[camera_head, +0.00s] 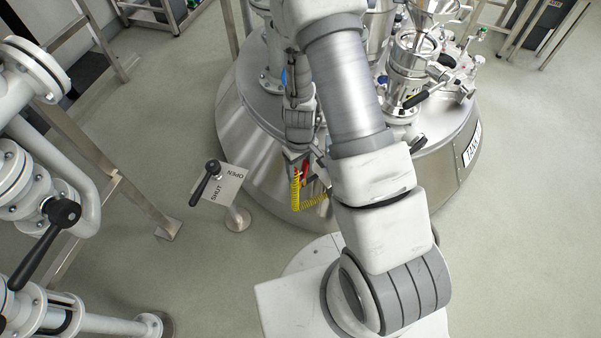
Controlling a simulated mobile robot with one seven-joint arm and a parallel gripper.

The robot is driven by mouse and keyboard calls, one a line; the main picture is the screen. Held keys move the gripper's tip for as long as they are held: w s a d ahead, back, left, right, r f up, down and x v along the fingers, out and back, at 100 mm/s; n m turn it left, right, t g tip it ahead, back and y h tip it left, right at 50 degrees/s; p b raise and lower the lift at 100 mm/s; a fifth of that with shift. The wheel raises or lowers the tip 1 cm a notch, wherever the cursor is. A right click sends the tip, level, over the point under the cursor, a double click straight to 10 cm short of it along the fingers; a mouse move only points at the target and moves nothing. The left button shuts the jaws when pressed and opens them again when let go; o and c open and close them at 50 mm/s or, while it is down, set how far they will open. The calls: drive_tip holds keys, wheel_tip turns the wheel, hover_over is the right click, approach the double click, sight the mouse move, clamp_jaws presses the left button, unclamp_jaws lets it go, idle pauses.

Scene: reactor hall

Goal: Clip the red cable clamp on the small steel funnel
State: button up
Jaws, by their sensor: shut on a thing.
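My gripper (304,163) is in front of the steel tank, left of my forearm, and points downward. It is shut on the red cable clamp (306,169), of which only a small red part shows between the fingers. A yellow coiled cable (297,192) hangs below the clamp and curves to the right. The small steel funnel (428,9) appears to be the cone at the top edge, above the valve fittings on the tank's right side. It is well apart from my gripper, up and to the right, and the frame edge cuts it off.
The round steel tank (237,110) carries crowded pipes and a black-handled valve (416,97). An OPEN/SHUT lever post (222,186) stands left of it. White flanged piping (28,75) fills the left edge.

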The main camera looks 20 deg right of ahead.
drive_tip(key=shift+r+p, duration=1.55)
drive_tip(key=shift+r, duration=0.6)
